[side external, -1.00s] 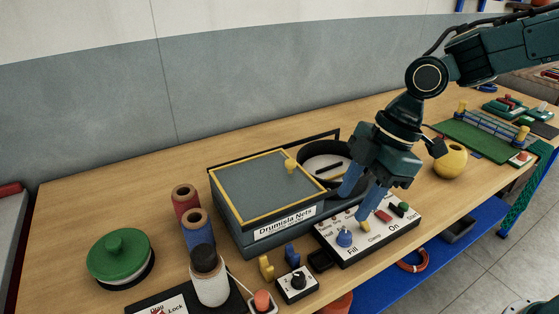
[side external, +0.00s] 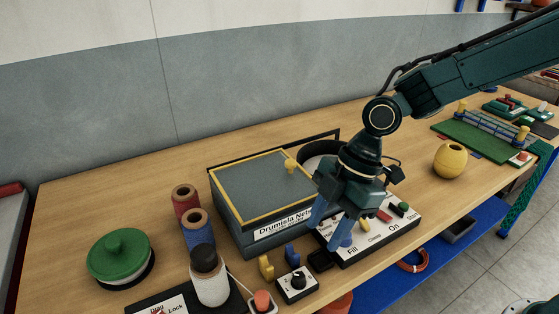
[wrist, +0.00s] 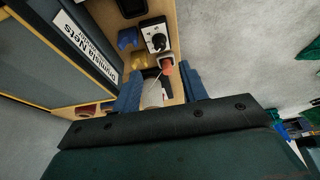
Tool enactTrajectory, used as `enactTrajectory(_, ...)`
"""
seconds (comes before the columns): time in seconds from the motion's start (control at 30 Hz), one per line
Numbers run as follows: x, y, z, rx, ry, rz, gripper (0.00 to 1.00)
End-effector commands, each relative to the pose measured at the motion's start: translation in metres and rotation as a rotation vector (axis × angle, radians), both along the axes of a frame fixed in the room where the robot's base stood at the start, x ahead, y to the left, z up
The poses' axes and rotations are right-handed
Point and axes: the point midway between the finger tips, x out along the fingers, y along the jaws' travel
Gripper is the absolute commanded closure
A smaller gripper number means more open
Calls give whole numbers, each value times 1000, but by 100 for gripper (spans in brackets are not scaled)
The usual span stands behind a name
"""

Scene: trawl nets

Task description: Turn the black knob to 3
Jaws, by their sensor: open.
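The black knob (side external: 297,281) sits on a small box with a white face near the front edge of the table. It also shows in the wrist view (wrist: 158,41), near the top and beyond my fingertips. Its dial marks are too small to read. My gripper (side external: 324,232) is open and empty, with two blue fingers pointing down. It is above the left end of the white control panel, up and to the right of the black knob, and apart from it. In the wrist view the two fingers (wrist: 161,82) are spread.
The grey Drumisla Nets box (side external: 268,185) with a yellow-edged lid stands behind the knob. A red button (side external: 263,300), yellow and blue pieces and a white bottle (side external: 209,283) crowd the knob's left. The white control panel (side external: 378,240) lies to its right.

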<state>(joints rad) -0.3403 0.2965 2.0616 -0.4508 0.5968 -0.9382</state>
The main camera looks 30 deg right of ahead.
Motion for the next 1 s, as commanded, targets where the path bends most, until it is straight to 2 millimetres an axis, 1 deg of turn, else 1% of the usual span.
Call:
enactTrajectory(0.03, -1, 3, -7, -1, 4, 2, 57)
enactTrajectory(0.3, -1, 19, -45, -1, 3, 3, 57)
enactTrajectory(0.6, 0, 34, -81, -1, 1, 0, 57)
enactTrajectory(0.8, 0, 39, -94, -1, 0, 1, 57)
enactTrajectory(1.0, 0, 41, -98, -1, -1, 0, 57)
